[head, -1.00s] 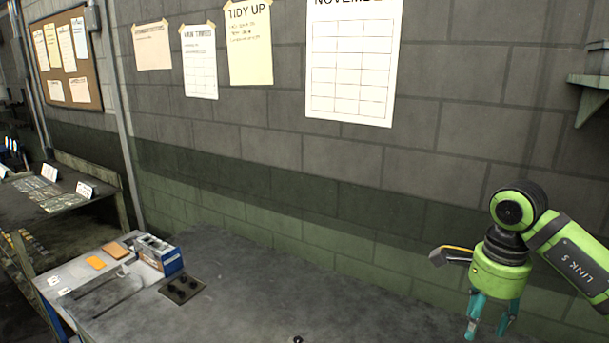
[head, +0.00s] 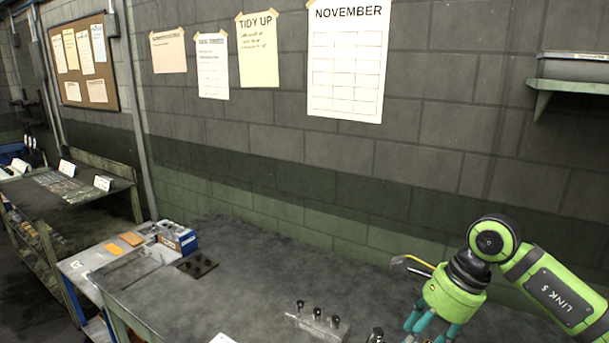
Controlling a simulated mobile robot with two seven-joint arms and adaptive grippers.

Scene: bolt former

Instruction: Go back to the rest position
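My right gripper (head: 430,327), green with teal fingers, hangs over the right part of the dark workbench (head: 240,300), at the bottom of the head view. Its fingers stand apart and nothing shows between them, though the lower edge of the picture cuts close to the tips. A grey block with several black-topped bolts (head: 318,319) is on the bench to the left of the gripper, apart from it. My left gripper is not in view.
A black plate with round spots (head: 197,265) lies on the bench at left, near a blue and white box (head: 178,238). A shelf unit (head: 75,185) stands far left. A wall shelf (head: 570,83) is at upper right. The bench middle is clear.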

